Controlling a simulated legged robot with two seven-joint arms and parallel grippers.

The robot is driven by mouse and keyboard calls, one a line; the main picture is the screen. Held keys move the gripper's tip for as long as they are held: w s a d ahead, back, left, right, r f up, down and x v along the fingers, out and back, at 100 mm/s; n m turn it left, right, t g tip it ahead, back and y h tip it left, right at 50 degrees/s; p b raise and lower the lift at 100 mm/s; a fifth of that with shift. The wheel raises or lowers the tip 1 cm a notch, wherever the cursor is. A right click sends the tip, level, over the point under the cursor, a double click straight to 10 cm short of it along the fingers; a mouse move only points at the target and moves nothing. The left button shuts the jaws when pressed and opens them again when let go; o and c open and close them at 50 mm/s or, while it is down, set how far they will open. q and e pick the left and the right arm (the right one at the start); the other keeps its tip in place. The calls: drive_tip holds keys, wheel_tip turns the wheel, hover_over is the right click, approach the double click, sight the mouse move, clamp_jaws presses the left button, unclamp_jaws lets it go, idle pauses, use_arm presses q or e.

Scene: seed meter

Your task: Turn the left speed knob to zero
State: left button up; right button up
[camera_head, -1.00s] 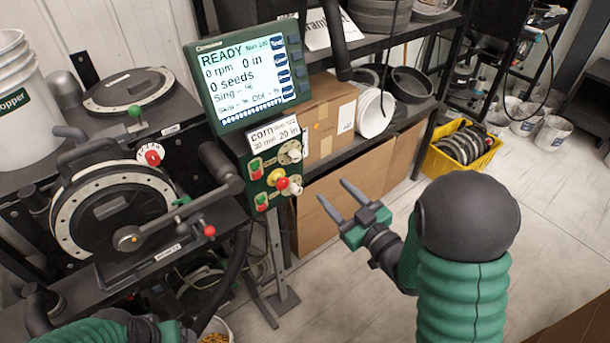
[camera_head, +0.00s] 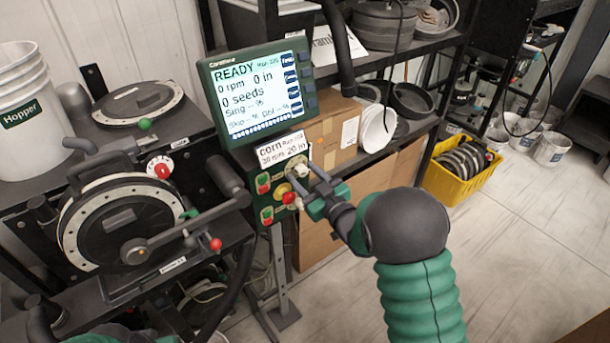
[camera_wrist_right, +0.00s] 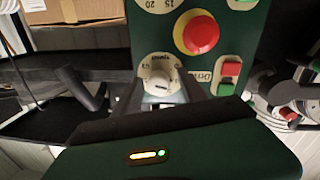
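The green control panel (camera_head: 270,205) stands under the display screen. A pale knob (camera_head: 297,168) sits at its upper right, and a second pale knob (camera_head: 299,203) is partly visible below. I cannot read which is the left speed knob. My right gripper (camera_head: 305,173) is at the upper knob, its fingers spread. In the right wrist view, a pale knob with a printed scale (camera_wrist_right: 160,76) lies between the two fingers, with gaps seeming to remain on both sides. My left gripper is out of view; only part of the left arm shows at the bottom left.
A red emergency button (camera_wrist_right: 198,34) sits close to the knob, with red and green push buttons (camera_wrist_right: 229,77) nearby. The display (camera_head: 255,90) reads READY, 0 rpm. The seed meter (camera_head: 122,220) is left of the panel. Cardboard boxes (camera_head: 333,130) stand behind; open floor lies right.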

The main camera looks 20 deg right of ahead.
drive_tip(key=shift+a, duration=0.1)
drive_tip(key=c, duration=0.4)
drive_tip(key=shift+d+f, duration=0.1)
drive_tip(key=shift+d, duration=0.2)
clamp_jaws()
drive_tip(key=shift+a+f, duration=0.1)
drive_tip(key=shift+f+n+b, duration=0.1)
drive_tip(key=shift+n+b, duration=0.3)
drive_tip(key=shift+b, duration=0.25)
drive_tip(key=shift+f+n+y+b, duration=0.15)
drive_tip(key=shift+n+y+b, duration=0.25)
drive_tip(key=shift+n+b, duration=4.6)
